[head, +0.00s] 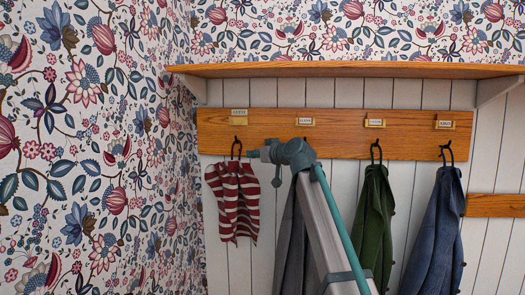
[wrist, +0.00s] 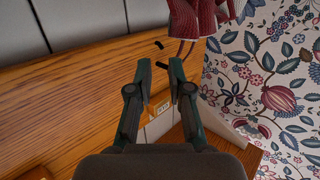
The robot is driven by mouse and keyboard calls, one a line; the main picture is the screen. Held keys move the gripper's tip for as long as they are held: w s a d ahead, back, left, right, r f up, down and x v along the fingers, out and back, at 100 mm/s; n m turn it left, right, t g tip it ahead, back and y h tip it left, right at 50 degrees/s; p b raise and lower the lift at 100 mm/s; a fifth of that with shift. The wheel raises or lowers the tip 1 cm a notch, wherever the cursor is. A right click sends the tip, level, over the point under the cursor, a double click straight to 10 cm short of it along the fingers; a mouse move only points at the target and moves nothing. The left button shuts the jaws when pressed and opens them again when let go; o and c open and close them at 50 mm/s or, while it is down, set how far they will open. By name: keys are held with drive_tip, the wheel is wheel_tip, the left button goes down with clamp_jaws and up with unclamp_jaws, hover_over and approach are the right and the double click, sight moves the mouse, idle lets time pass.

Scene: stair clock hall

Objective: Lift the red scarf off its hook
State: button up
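A red-and-white striped scarf (head: 235,202) hangs by a red loop from the leftmost black hook (head: 237,142) on the wooden rail. In the wrist view, which is turned over, the scarf (wrist: 188,18) is at the top, its loop (wrist: 185,50) running down behind a fingertip. Dark hook parts (wrist: 160,65) show near the gap between my fingers. My gripper (wrist: 160,70) is open, with nothing visibly held. In the head view my gripper (head: 256,153) is just right of the loop, at about hook height; its fingers are too small to tell apart there.
A grey coat (head: 290,235), partly hidden by my arm, a green coat (head: 371,215) and a blue coat (head: 438,225) hang to the right. The wooden rail (head: 340,140) has name labels; a shelf (head: 350,69) runs above. A floral wall (head: 95,150) stands left.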

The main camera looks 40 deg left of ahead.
drive_tip(key=shift+p+x, duration=0.85)
drive_tip(key=shift+x, duration=1.85)
drive_tip(key=shift+d, duration=0.1)
clamp_jaws()
drive_tip(key=shift+r, duration=0.15)
drive_tip(key=shift+r, duration=1.55)
drive_tip(key=shift+b, duration=0.3)
drive_tip(key=s+d, duration=0.4)
drive_tip(key=s, duration=0.3)
drive_tip(key=shift+s, duration=0.25)
